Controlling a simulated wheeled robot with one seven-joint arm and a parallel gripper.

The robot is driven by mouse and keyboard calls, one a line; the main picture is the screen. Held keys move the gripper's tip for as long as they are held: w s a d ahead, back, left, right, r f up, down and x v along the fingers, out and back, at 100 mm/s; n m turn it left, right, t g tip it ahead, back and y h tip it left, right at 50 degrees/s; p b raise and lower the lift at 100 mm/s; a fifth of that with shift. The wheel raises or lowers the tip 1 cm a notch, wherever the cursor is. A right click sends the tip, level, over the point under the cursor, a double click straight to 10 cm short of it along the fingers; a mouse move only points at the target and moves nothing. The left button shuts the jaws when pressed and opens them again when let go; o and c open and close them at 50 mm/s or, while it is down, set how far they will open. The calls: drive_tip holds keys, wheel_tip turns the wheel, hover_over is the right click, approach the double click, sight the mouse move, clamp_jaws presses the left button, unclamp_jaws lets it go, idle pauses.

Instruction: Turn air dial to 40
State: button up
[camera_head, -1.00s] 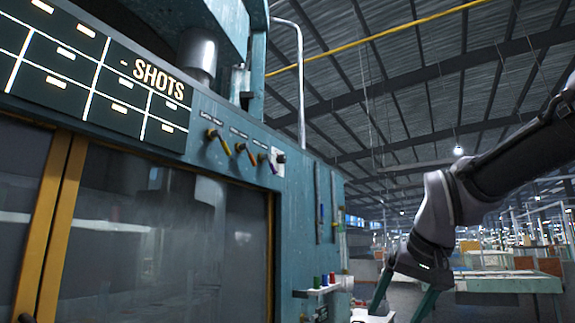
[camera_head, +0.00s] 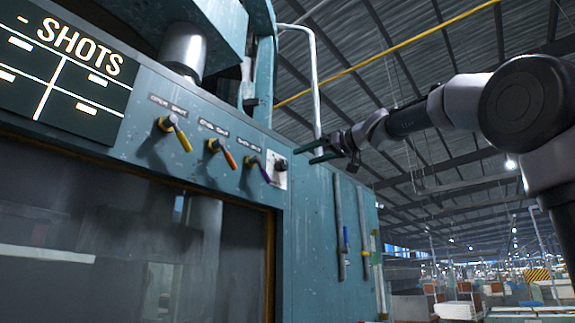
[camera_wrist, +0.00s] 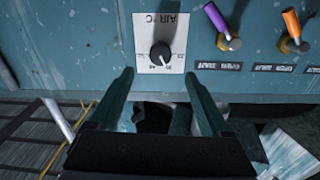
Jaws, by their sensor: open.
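The air dial is a black round knob (camera_wrist: 160,54) on a white plate (camera_wrist: 158,25) marked "AIR °C", which appears upside down in the wrist view. Small numbers ring the knob, but I cannot read its setting surely. In the head view the dial (camera_head: 281,164) sits on the blue-green machine front, right of the levers. My gripper (camera_wrist: 159,74) is open, with its two green fingers apart. In the wrist view the fingertips lie just below the knob, one to each side, with nothing between them. In the head view my gripper (camera_head: 305,155) is just right of the dial.
Three levers, purple (camera_head: 258,170), orange (camera_head: 222,153) and yellow (camera_head: 176,133), stick out left of the dial. A dark "SHOTS" board (camera_head: 65,75) is at upper left. A grey pipe (camera_head: 315,85) rises behind my gripper. Open hall space lies to the right.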

sight(285, 164)
drive_tip(key=x, duration=0.8)
drive_tip(key=shift+w+a, duration=0.2)
drive_tip(key=shift+a, duration=0.1)
clamp_jaws()
